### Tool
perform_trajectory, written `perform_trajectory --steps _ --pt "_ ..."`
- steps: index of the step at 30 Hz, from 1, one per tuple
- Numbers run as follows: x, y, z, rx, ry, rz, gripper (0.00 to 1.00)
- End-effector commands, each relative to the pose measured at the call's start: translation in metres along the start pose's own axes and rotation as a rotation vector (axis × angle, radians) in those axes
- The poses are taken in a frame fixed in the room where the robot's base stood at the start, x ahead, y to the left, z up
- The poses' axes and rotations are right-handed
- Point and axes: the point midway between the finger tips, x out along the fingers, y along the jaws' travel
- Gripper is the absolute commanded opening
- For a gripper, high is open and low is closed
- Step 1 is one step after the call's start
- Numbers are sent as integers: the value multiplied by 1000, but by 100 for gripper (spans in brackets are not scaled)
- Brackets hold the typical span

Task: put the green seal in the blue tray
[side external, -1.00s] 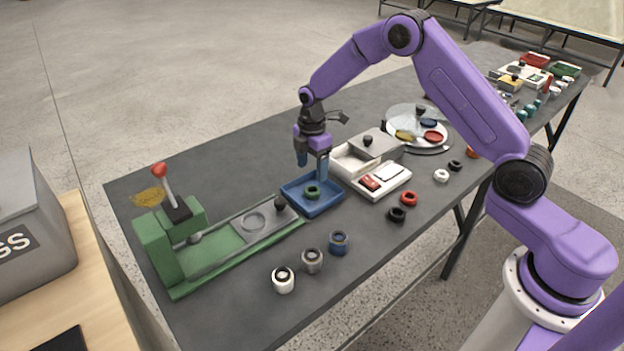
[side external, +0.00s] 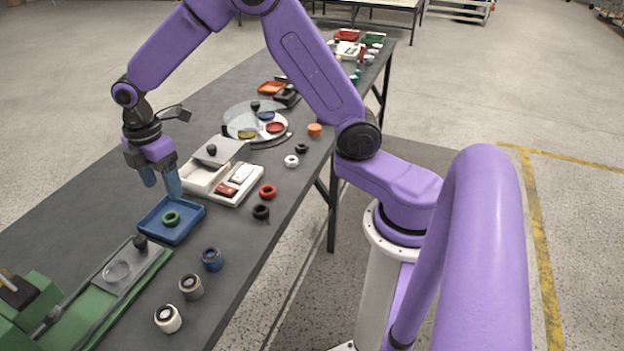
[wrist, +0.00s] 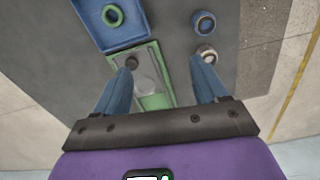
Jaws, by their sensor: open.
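The green seal (side external: 171,218) is a small ring lying flat inside the blue tray (side external: 186,231). In the wrist view the green seal (wrist: 113,15) lies on the floor of the blue tray (wrist: 97,43), near the top edge of the picture. My gripper (side external: 160,192) is open and empty, raised above the tray's far-left side. Its two blue fingers are spread wide in the wrist view (wrist: 163,70), with nothing between them. The seal is apart from both fingers.
A green fixture with a sliding plate (side external: 117,272) stands just in front of the tray. Blue, grey and white cylinders (side external: 190,287) line the table's right edge. A white box (side external: 236,186) stands behind the tray, with red (side external: 268,192) and black (side external: 261,212) rings beside it.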

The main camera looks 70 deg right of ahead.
Motion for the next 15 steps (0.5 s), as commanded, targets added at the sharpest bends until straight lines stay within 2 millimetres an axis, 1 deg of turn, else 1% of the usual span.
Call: perform_trajectory --steps 1,4,7,11,12,14,15 --pt "-10 -20 -3 14 3 3 72" --pt "-25 -58 -6 56 5 5 72" --pt "-37 -98 -4 97 9 6 72" --pt "-49 -149 5 152 13 6 72" --pt "-52 -165 10 169 14 6 72" --pt "-55 -188 18 195 16 5 72" --pt "-57 -203 24 211 18 5 72"
